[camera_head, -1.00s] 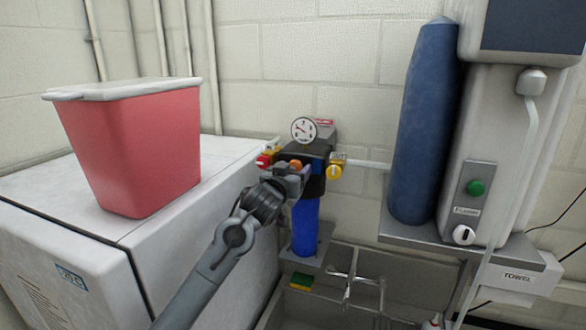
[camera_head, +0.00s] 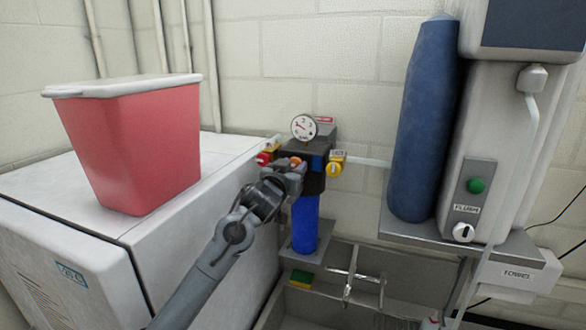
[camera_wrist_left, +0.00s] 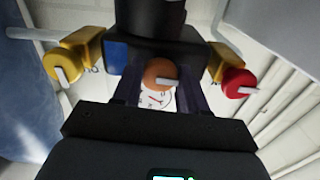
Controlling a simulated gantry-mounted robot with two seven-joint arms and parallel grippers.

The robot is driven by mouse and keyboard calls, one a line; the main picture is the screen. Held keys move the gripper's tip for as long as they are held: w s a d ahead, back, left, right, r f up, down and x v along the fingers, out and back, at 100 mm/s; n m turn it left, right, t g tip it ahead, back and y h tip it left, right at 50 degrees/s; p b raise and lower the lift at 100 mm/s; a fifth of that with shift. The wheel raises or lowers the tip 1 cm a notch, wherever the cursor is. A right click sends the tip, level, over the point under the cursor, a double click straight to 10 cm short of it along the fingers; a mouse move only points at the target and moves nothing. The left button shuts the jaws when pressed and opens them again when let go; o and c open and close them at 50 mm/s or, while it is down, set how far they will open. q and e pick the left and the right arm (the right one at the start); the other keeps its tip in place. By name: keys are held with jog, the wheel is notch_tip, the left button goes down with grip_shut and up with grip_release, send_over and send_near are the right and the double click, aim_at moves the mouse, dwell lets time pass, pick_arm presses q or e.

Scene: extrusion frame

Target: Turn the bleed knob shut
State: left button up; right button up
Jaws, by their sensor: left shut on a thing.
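The orange bleed knob (camera_head: 296,161) is on the front of the black filter head (camera_head: 318,180), below a round gauge. The left wrist view shows the orange knob (camera_wrist_left: 158,74) between my two dark fingers, with a pale pointer on its face. My left gripper (camera_head: 294,170) is shut on this knob, and its fingers hide part of it in the head view. My right gripper is in neither view.
A red knob (camera_head: 263,158) and a yellow knob (camera_head: 334,168) flank the filter head. A blue filter bowl (camera_head: 305,222) hangs below, above a sink (camera_head: 345,255). A red bin (camera_head: 130,145) stands on a white machine (camera_head: 110,245) at left.

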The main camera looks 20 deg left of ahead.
pick_arm(q)
jog(key=m, duration=0.4)
jog(key=shift+m+b, duration=0.4)
jog(key=m+b, duration=0.1)
jog(key=m, duration=0.3)
jog(key=shift+a, duration=0.1)
jog(key=m+b, duration=0.1)
jog(key=m, duration=0.4)
jog(key=shift+r+m+b, duration=0.1)
jog(key=shift+m+b, duration=0.45)
jog(key=shift+m, duration=1.25)
jog(key=o, duration=1)
jog(key=shift+s, duration=0.1)
